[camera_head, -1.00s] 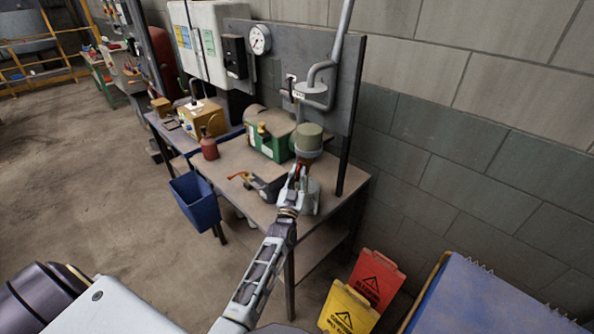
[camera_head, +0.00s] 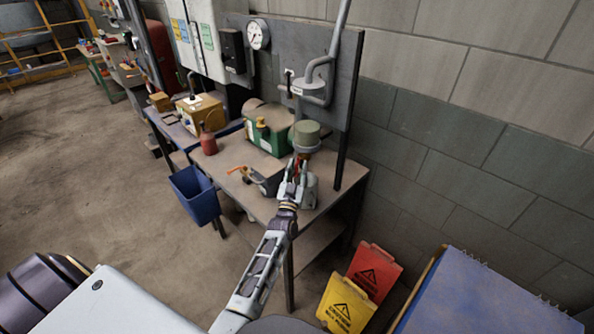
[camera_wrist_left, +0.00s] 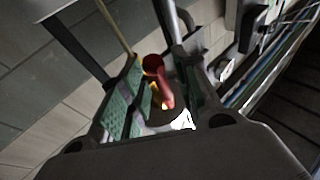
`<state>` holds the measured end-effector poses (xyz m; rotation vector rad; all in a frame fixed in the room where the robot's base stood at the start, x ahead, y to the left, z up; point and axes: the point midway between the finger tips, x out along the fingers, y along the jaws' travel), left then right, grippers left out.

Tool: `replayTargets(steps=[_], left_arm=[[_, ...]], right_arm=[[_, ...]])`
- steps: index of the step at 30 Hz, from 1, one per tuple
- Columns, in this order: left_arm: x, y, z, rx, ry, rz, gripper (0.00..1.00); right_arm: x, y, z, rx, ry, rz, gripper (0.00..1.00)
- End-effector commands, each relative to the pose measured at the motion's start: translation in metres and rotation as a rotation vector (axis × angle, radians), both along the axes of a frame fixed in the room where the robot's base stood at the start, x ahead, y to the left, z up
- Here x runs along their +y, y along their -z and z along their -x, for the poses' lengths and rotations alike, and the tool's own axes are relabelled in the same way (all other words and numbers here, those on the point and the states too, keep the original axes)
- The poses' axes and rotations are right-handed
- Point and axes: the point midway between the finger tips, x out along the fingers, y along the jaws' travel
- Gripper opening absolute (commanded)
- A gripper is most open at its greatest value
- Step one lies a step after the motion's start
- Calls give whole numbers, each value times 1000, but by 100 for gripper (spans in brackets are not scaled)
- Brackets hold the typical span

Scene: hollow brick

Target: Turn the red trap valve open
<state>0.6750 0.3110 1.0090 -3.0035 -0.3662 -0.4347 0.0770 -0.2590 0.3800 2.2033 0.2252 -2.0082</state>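The red trap valve handle (camera_wrist_left: 162,84) shows in the left wrist view between the two fingers of my left gripper (camera_wrist_left: 165,95). The fingers are apart, one on each side of the handle; I cannot tell whether either touches it. In the head view my left gripper (camera_head: 293,180) is at the grey-green capped trap (camera_head: 306,134) on the workbench's right end. Only a little red (camera_head: 296,166) shows there above the fingers, and the gripper hides most of the valve. My right gripper is not in view.
The workbench (camera_head: 228,163) holds an orange-handled valve (camera_head: 240,171), a green box (camera_head: 267,133) and a red bottle (camera_head: 208,142). A pipe (camera_head: 325,75) and gauge (camera_head: 258,34) are on the panel behind. A blue bin (camera_head: 195,196) hangs in front. Caution signs (camera_head: 347,305) stand right.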

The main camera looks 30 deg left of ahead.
Motion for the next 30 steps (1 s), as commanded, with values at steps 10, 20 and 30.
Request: replayTargets(steps=[10, 20, 30], left_arm=[[0, 3, 2, 4, 0, 0, 32], [-4, 8, 18, 5, 0, 0, 32], [-11, 17, 48, 5, 0, -1, 32]], right_arm=[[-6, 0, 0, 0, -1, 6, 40], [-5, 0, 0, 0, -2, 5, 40], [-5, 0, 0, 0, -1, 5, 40]])
